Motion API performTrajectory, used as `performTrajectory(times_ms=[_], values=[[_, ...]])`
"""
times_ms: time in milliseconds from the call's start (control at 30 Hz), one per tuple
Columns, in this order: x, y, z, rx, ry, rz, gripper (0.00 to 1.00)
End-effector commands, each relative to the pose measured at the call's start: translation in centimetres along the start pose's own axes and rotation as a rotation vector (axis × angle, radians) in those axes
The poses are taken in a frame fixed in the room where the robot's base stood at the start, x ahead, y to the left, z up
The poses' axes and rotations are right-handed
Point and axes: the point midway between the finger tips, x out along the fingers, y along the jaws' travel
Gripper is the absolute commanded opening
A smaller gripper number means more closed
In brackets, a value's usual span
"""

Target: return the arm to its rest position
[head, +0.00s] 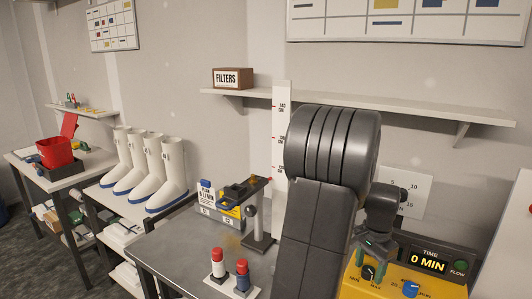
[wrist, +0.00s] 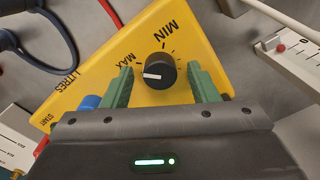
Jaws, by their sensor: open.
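My arm rises through the middle of the head view and bends down to the right. My gripper (head: 373,243) points down over the yellow control box (head: 350,288). In the wrist view its two green fingers are spread, and my gripper (wrist: 162,84) is empty. A black knob (wrist: 158,71) with a white mark lies between the fingertips, with a gap on each side. The knob also shows in the head view (head: 368,273), just below the fingers. I cannot tell how far above it they are. The box display (head: 430,262) reads 0 MIN.
A shelf (head: 430,103) with a FILTERS box (head: 233,78) runs along the wall behind my arm.

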Motion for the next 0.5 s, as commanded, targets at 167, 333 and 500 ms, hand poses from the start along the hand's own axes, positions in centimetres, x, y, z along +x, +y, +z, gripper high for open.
performTrajectory(times_ms=[167,333,500], values=[[-0.01,-0.02,0.00,-0.140,0.000,0.000,0.54],[-0.02,-0.02,0.00,-0.275,0.000,0.000,0.54],[-0.01,-0.03,0.00,-0.411,0.000,0.000,0.54]])
